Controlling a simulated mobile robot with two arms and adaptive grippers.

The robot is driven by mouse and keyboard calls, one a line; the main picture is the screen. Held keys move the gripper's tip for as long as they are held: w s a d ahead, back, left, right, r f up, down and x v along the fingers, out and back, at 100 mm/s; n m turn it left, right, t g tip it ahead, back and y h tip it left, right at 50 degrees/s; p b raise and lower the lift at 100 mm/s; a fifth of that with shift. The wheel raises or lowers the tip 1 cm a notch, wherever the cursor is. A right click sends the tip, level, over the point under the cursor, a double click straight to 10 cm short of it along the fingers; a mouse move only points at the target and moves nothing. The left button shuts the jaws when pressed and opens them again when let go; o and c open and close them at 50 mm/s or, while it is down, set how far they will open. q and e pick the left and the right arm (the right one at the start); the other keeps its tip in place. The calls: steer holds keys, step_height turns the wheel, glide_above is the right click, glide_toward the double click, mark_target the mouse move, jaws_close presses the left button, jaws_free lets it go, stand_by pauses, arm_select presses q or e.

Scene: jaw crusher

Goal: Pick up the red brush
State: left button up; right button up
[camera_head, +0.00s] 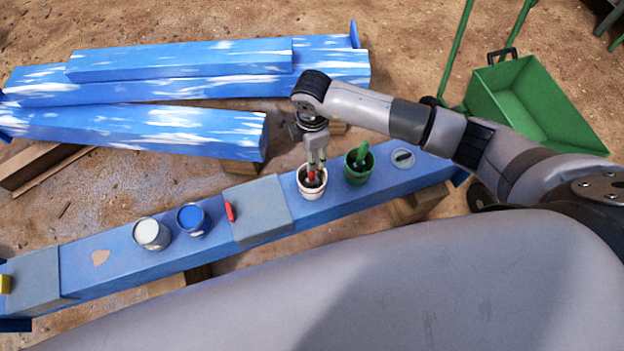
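A red brush (311,176) stands in a white pot (312,190) on the blue beam, only a small part of its red handle showing. My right gripper (315,163) points down right over this pot, its fingertips at the red handle. I cannot tell whether the fingers are closed on the handle or still apart around it. The fingers hide the upper part of the brush. My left gripper is not in view.
A dark green pot (347,172) with a green-handled brush (361,155) stands close to the right. A grey can (152,234), a blue can (191,219) and a small red object (230,211) are further left on the beam.

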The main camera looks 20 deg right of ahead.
mark_target(312, 175)
step_height(312, 175, down, 8)
steer(key=b, duration=0.6)
steer(key=shift+w, duration=0.15)
steer(key=shift+r, duration=0.2)
jaws_close()
